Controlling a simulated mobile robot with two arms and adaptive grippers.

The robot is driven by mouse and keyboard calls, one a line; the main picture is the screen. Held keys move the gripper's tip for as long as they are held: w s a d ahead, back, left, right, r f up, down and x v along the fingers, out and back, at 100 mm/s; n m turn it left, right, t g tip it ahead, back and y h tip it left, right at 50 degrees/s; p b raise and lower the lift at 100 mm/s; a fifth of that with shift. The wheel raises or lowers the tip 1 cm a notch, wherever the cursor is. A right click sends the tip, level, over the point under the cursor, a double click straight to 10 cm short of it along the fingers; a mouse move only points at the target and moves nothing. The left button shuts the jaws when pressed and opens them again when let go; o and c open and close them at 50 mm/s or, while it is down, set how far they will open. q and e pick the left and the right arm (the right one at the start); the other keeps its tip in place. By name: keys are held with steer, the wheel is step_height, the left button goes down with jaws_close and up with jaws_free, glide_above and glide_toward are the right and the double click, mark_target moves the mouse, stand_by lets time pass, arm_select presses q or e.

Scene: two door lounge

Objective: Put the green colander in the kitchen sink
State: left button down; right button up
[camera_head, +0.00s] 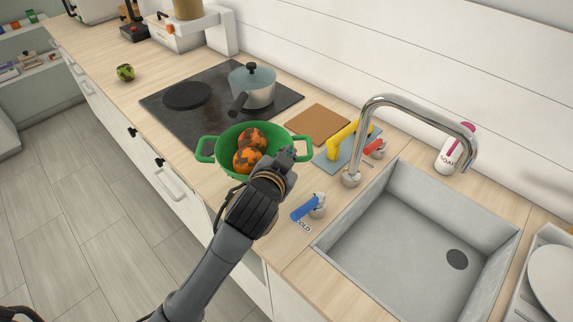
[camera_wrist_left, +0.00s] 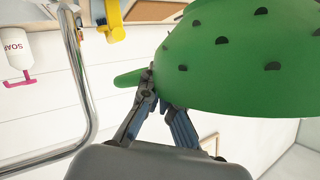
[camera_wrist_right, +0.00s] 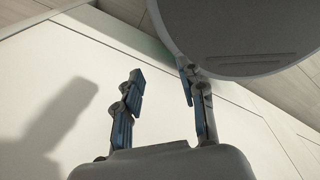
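The green colander (camera_head: 228,168) is near the counter's front edge, in front of the cooktop, with two orange, dark-spotted round items (camera_head: 252,138) inside. My left gripper (camera_head: 288,155) is at its right handle. In the left wrist view the fingers (camera_wrist_left: 158,92) close on the handle side of the colander (camera_wrist_left: 235,50), whose dark-holed outer wall fills the upper right. I cannot tell whether the colander is clear of the counter. The grey kitchen sink (camera_head: 405,250) is to the right and looks empty. My right gripper (camera_wrist_right: 162,85) is open and empty; the head view does not show it.
The curved faucet (camera_head: 365,120) stands at the sink's left rim, with a blue cold lever (camera_head: 304,211) and a red lever (camera_head: 371,147). A yellow-handled tool (camera_head: 343,136), soap bottle (camera_head: 456,148), pot (camera_head: 252,88) and dish rack with a plate (camera_head: 552,277) stand around.

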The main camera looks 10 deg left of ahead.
arm_select(q)
steer(key=shift+w+a+f, duration=0.1)
steer(key=shift+w+f, duration=0.55)
steer(key=shift+f, duration=0.7)
steer(key=shift+w+a+f, duration=0.1)
steer(key=shift+w+f, duration=0.6)
steer(key=shift+f, duration=0.65)
steer(key=shift+w+a+f, duration=0.1)
steer(key=shift+w+f, duration=0.55)
steer(key=shift+f, duration=0.7)
steer(key=shift+f, duration=0.2)
steer(key=c, duration=1.5)
jaws_free()
steer(key=shift+s, duration=0.1)
